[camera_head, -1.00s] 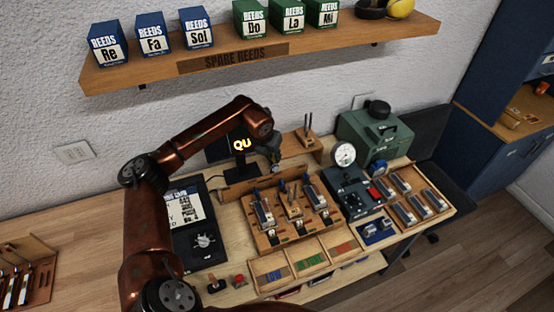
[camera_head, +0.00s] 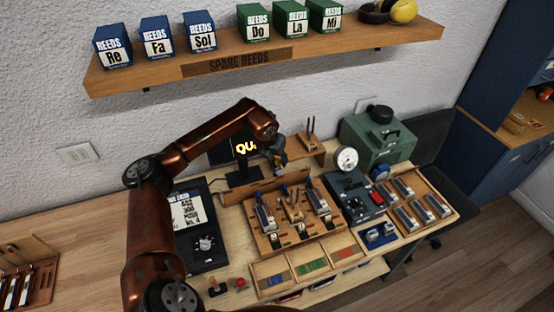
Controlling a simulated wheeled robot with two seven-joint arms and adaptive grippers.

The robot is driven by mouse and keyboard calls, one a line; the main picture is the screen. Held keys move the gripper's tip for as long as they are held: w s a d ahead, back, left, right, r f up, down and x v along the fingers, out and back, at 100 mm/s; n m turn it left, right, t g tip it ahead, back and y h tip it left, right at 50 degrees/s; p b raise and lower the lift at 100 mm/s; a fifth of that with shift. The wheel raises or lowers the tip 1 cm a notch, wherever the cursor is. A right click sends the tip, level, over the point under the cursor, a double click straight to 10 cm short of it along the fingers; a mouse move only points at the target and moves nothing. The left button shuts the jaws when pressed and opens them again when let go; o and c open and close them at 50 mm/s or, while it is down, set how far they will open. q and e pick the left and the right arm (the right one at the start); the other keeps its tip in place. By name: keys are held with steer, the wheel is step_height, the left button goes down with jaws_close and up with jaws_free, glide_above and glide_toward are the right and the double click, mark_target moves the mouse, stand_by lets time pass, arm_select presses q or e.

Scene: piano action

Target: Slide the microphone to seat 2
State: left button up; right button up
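My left arm comes in from the left and bends down over the back of the workbench. My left gripper (camera_head: 279,164) hangs just behind the wooden board, in front of the dark screen. It is small and seen from above, so I cannot tell whether its fingers are open or shut. The wooden board (camera_head: 262,244) carries several metal reed pieces in slots, with blue parts at their back ends. A wooden rail (camera_head: 238,193) runs along behind it. I cannot make out the microphone or a mark for seat 2. My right gripper is not in view.
The dark screen (camera_head: 222,156) with yellow letters stands behind the gripper. A round gauge (camera_head: 346,159) and a green case (camera_head: 358,143) stand to the right. A divided tray (camera_head: 262,283) lies in front. A shelf (camera_head: 130,83) with reed boxes hangs above.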

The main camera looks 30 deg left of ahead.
arm_select(q)
steer(key=v, duration=1.2)
